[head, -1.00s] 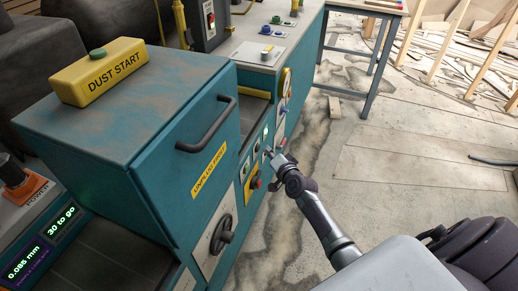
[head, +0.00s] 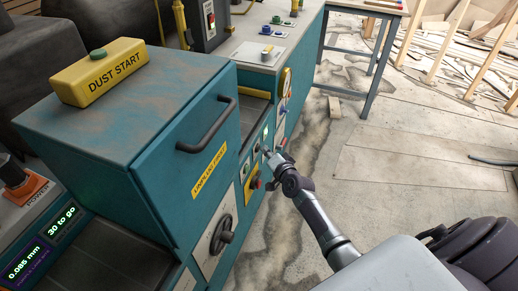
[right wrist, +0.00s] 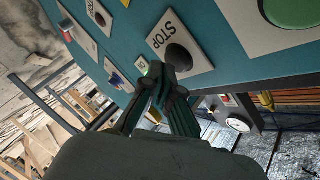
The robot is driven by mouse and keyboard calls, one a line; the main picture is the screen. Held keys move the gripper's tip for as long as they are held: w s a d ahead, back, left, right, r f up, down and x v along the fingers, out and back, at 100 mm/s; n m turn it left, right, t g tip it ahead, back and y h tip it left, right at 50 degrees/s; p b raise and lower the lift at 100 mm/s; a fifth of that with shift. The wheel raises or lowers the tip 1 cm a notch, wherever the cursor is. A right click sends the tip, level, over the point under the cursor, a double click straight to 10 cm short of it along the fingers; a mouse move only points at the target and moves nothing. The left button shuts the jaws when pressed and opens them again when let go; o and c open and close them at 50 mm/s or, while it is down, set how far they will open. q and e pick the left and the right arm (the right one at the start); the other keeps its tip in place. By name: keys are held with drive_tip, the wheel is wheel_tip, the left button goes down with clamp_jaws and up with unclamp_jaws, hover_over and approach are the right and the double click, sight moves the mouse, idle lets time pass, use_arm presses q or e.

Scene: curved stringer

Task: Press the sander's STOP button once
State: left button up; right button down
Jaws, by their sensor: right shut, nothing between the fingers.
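The sander is the teal machine (head: 150,150) with a control panel on its right-hand face. In the right wrist view the STOP plate (right wrist: 160,40) is white with black lettering and carries a dark round STOP button (right wrist: 179,57). My right gripper (right wrist: 166,78) is shut and empty, its tips at the button's lower edge and covering part of it. I cannot tell whether they touch it. In the head view the right gripper (head: 268,155) is close against the panel and hides the button. My left gripper is in neither view.
A big green button (right wrist: 292,8) sits on the neighbouring plate. In the head view a yellow plate with a red knob (head: 255,183) is below the gripper, and a handwheel (head: 221,234) lower still. A yellow DUST START box (head: 98,72) stands on top.

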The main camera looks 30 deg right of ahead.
drive_tip(key=shift+w+a, duration=0.25)
drive_tip(key=shift+w, duration=0.1)
idle(0.7)
drive_tip(key=shift+s+d, duration=0.1)
idle(0.4)
drive_tip(key=shift+s+d, duration=0.45)
drive_tip(key=shift+s, duration=0.1)
drive_tip(key=shift+s+d, duration=1.6)
drive_tip(key=shift+s, duration=0.3)
